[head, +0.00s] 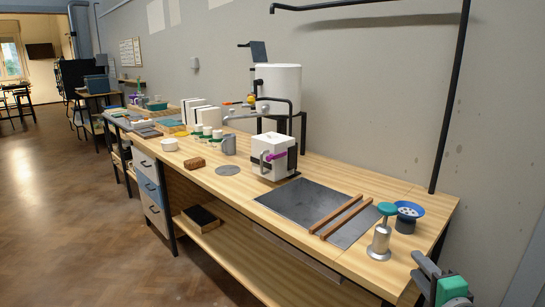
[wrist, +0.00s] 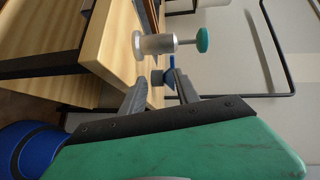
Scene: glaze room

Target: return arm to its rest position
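My gripper (head: 419,266) is at the lower right of the head view, just off the near right end of the long wooden workbench (head: 375,268). In the wrist view my gripper (wrist: 161,73) shows two dark fingers spread apart in front of a green body. Nothing is held between them. The bench also shows in the wrist view (wrist: 112,35), turned on its side. A silver cylinder with a teal knob (head: 380,243) stands upright near the bench end, close to my gripper but apart from it. It also shows in the wrist view (wrist: 156,43).
A blue dish on a dark base (head: 409,213) stands beside the cylinder. A grey plate (head: 300,202) with two wooden strips lies on the bench. A white kiln-like box (head: 272,158) stands behind it. A blue bucket (wrist: 28,150) is low in the wrist view. Floor at left is open.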

